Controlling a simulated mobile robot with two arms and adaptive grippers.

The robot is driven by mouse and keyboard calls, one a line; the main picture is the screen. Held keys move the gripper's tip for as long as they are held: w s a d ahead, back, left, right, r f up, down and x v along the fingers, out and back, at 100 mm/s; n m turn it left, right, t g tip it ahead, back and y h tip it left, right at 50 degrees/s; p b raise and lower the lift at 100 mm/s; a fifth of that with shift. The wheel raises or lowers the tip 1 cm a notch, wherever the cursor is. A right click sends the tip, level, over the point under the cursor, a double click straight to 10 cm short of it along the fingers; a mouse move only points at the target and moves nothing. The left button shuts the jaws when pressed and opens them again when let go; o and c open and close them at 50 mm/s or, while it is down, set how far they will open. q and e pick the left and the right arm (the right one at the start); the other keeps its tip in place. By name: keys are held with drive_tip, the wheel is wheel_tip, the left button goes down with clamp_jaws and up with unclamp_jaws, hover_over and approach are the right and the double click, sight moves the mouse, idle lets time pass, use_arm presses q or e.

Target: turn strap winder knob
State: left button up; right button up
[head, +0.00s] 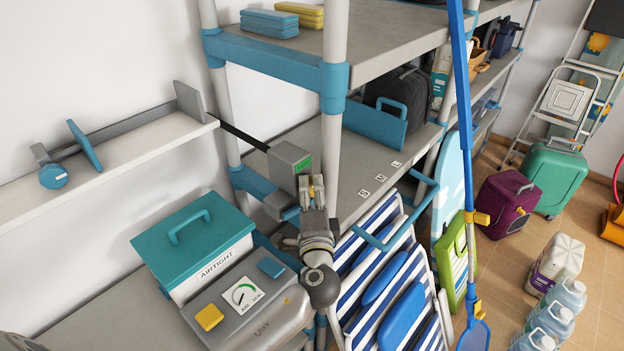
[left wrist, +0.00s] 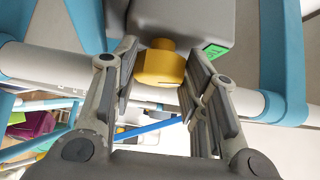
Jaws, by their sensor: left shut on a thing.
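The strap winder is a grey box (head: 289,165) with a green label, at the shelf post in the head view. A dark strap (head: 243,137) runs into it from the wall shelf on the left. Its yellow knob (left wrist: 160,64) sticks out of the grey housing (left wrist: 182,18) in the left wrist view. My left gripper (head: 312,184) is at the front of the winder. In the left wrist view the fingers of my left gripper (left wrist: 163,60) stand on both sides of the knob, shut on it. In the head view the fingers mostly hide the knob. My right gripper is not in view.
A teal AIRTIGHT box (head: 195,245) and a grey case with a dial (head: 232,318) stand below left of the winder. Shelf posts (head: 333,110) are close by my gripper. Striped folding chairs (head: 365,300) lean below right. Open floor (head: 505,260) lies further right.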

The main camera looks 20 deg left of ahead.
use_arm(q)
drive_tip(key=m+g+p, duration=0.1)
drive_tip(key=p, duration=0.2)
drive_tip(key=shift+r, duration=0.35)
drive_tip(key=shift+f+m+g+h+p, duration=0.1)
drive_tip(key=shift+m+g+h+p, duration=0.3)
drive_tip(key=shift+m+g+p, duration=0.15)
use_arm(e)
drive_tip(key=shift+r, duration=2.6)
use_arm(q)
drive_tip(key=o, duration=0.7)
drive_tip(key=shift+o, duration=0.2)
drive_tip(key=shift+d, duration=0.1)
drive_tip(key=v, duration=1.2)
